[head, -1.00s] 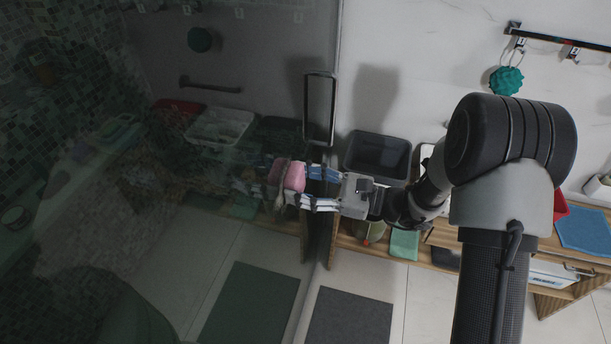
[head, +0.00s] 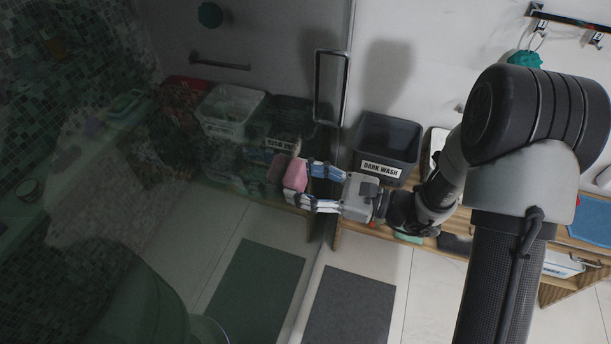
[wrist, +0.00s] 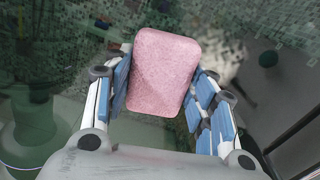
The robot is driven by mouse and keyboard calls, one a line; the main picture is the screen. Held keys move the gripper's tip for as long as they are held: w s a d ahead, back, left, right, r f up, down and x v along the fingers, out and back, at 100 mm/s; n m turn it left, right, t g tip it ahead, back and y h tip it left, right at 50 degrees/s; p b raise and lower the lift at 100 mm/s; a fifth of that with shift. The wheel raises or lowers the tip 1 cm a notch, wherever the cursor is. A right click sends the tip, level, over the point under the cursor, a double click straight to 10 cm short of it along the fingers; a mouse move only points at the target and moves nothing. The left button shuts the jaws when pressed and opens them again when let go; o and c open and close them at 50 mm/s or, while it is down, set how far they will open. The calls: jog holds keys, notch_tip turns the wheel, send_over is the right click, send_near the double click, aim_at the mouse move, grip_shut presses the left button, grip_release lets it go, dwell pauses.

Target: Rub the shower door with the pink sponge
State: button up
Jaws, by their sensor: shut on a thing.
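My gripper (head: 300,184) is shut on the pink sponge (head: 295,174), which sticks out past the fingertips towards the glass. In the wrist view the sponge (wrist: 165,72) sits between the blue-padded fingers. The shower door (head: 225,215) is the large dark glass pane on the left, with mirror images in it. Its upright metal handle (head: 347,90) is above my gripper. The sponge's reflection lies close beside it in the glass; I cannot tell whether the sponge touches the pane.
A dark bin (head: 388,140) labelled DARK WASH stands behind my gripper on a wooden shelf. A grey mat (head: 350,308) lies on the tiled floor below. A teal scrubber (head: 524,60) hangs from a wall rail.

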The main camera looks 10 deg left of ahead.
aim_at(298, 187)
jog(key=shift+s+a, duration=0.2)
jog(key=shift+s, duration=1.3)
jog(key=shift+r+p, duration=0.9)
jog(key=shift+r, duration=0.3)
jog(key=shift+w+d+f, duration=0.1)
jog(key=shift+w+d, duration=0.05)
jog(key=shift+w, duration=0.85)
jog(key=shift+w+d, duration=0.15)
jog(key=shift+w, duration=0.8)
jog(key=shift+w+d+b, duration=0.15)
jog(key=shift+w+b, duration=0.05)
jog(key=shift+w, duration=2.45)
jog(key=shift+w+d+b, duration=0.1)
jog(key=shift+w+b, duration=0.1)
jog(key=shift+w, duration=2.45)
jog(key=shift+d, duration=0.1)
jog(key=shift+s+d, duration=0.15)
jog(key=shift+d, duration=1.3)
jog(key=shift+s+d, duration=0.1)
jog(key=shift+d, duration=1.3)
jog(key=shift+s+d, duration=0.1)
jog(key=shift+d, duration=1.4)
